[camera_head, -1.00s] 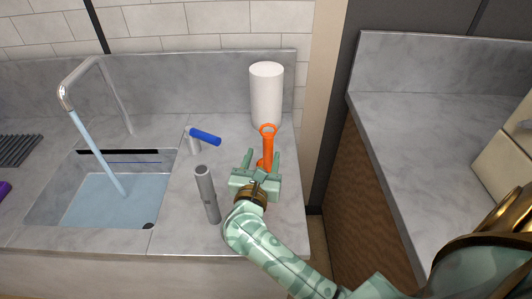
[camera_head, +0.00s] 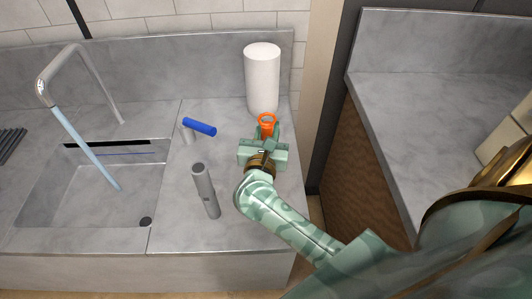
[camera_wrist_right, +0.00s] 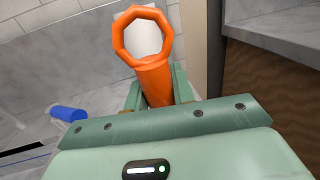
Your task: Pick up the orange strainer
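The orange strainer (camera_head: 267,122) stands upright on the counter in front of the white cylinder, with its ring-shaped top up. The fingers look still spread, and contact is hard to judge. In the right wrist view the strainer (camera_wrist_right: 152,70) rises between the two fingers (camera_wrist_right: 157,90), its ring toward the camera. Its lower part is hidden by the gripper. My left gripper is not in view.
A white cylinder (camera_head: 262,80) stands just behind the strainer. A grey tube (camera_head: 205,190) stands left of my right arm, and a blue-handled piece (camera_head: 199,127) is farther back. The sink (camera_head: 75,205) with running tap is at left. The counter's right edge is close.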

